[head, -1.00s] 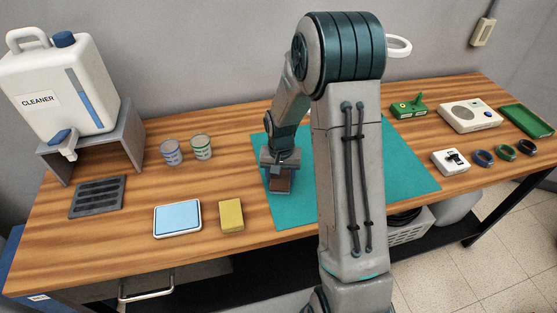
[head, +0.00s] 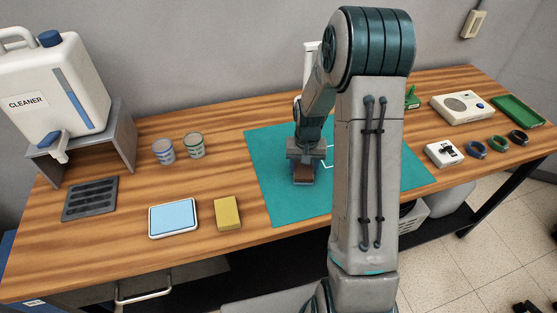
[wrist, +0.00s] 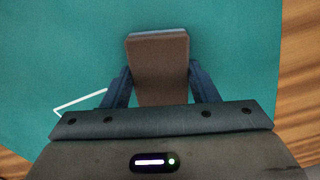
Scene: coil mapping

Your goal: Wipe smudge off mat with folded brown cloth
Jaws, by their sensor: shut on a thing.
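The folded brown cloth (head: 303,174) is between the fingers of my gripper (head: 305,160), low over the teal mat (head: 272,180) or on it; I cannot tell contact for sure. In the wrist view the cloth (wrist: 158,62) is a flat brown block with a pale far edge, gripped from both sides by the dark fingers (wrist: 160,88). The mat (wrist: 240,50) spreads around it. No smudge shows in either view; my arm hides part of the mat. A white corner line (wrist: 80,103) is marked on the mat.
Left of the mat are a yellow sponge (head: 228,213), a blue-topped tray (head: 173,217), two cups (head: 194,145), a dark grate (head: 90,198) and a cleaner jug (head: 60,90) on its stand. To the right are a white device (head: 462,107), a green tray (head: 518,111) and several rings.

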